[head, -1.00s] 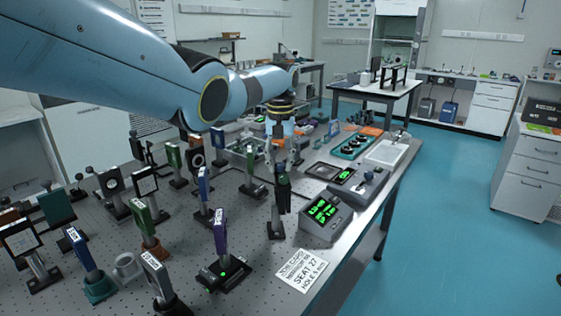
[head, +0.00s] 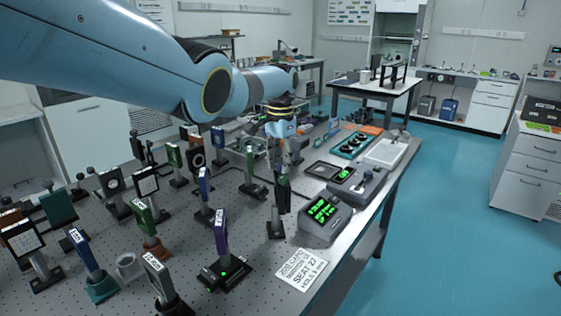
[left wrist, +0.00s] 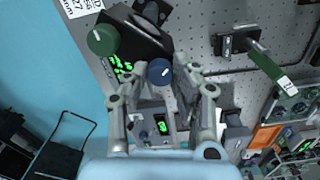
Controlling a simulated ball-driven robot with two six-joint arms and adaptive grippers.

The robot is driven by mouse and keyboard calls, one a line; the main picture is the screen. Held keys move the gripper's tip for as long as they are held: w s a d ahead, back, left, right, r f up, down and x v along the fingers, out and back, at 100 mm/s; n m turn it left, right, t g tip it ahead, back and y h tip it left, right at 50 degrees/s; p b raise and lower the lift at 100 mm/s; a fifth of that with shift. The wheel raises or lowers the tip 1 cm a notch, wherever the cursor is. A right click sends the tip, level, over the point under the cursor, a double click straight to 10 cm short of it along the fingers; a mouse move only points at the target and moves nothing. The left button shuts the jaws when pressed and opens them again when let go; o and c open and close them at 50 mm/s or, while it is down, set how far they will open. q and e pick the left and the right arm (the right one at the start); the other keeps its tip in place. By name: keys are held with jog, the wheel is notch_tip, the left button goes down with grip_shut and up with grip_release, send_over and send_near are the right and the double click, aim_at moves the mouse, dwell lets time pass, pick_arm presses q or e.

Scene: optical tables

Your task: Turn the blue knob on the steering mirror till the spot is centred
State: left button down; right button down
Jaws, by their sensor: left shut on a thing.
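The steering mirror is a dark mount (head: 284,196) on a post near the right edge of the perforated table. In the left wrist view its blue knob (left wrist: 159,72) has a white mark and sits between my left fingertips (left wrist: 163,76). A green knob (left wrist: 103,40) sits beside it on the same mount. My left gripper (head: 284,160) reaches down onto the mount from above and is shut on the blue knob. In the head view the knob is hidden by the fingers. My right gripper is not in view.
A grey readout box (head: 325,217) with green text, too small to read, stands right of the mount. A second box (head: 357,184) and a dark framed panel (head: 322,170) lie behind it. Several posted optics, including a purple one (head: 221,240), crowd the left. A white card (head: 301,269) lies in front.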

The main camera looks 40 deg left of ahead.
aim_at(281, 164)
pick_arm(q)
jog(key=shift+m, duration=0.9)
jog(key=c, duration=1.1)
grip_release()
jog(key=shift+r, duration=0.1)
notch_tip(281, 164, up, 12)
jog(key=shift+f, duration=0.1)
